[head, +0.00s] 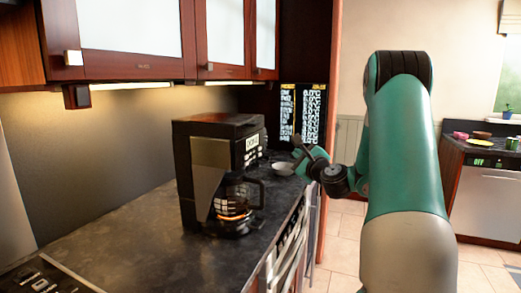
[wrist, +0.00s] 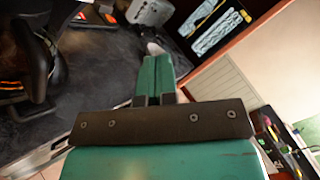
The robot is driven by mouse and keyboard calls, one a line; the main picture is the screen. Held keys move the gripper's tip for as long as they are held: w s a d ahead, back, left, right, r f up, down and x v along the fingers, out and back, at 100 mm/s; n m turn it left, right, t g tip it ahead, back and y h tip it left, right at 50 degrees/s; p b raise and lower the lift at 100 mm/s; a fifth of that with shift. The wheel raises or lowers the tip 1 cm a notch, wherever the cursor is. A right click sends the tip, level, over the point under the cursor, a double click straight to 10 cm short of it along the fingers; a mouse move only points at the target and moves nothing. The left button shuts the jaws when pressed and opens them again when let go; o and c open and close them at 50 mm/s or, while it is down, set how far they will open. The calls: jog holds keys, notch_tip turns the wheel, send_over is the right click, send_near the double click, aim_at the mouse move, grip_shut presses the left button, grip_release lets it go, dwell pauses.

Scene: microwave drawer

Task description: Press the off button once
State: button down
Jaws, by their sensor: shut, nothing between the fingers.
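A black and steel coffee maker (head: 212,160) stands on the dark counter. Its front has a small display and buttons (head: 254,148); which one is the off button is too small to tell. A glass pot (head: 236,202) sits in it. In the wrist view only part of what seems to be the coffee maker (wrist: 38,65) shows at the left. My gripper (head: 300,148) is to the right of the button panel, apart from it, with its teal fingers shut and empty. The shut fingers also show in the wrist view (wrist: 157,62).
A black panel with white markings (head: 303,112) stands behind. Wall cabinets (head: 125,35) hang above. Open tiled floor (head: 345,235) lies to the right of the counter.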

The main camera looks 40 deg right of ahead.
aim_at(260, 149)
jog(key=w+a+p, duration=0.3)
jog(key=w+p, duration=0.2)
jog(key=w, duration=0.2)
jog(key=shift+w+a+p, duration=0.15)
jog(key=shift+w+p, duration=0.25)
dwell(1.7)
jog(key=shift+w+a+r+p, duration=0.1)
jog(key=shift+w+a+p, duration=0.05)
jog(key=shift+w+p, duration=0.25)
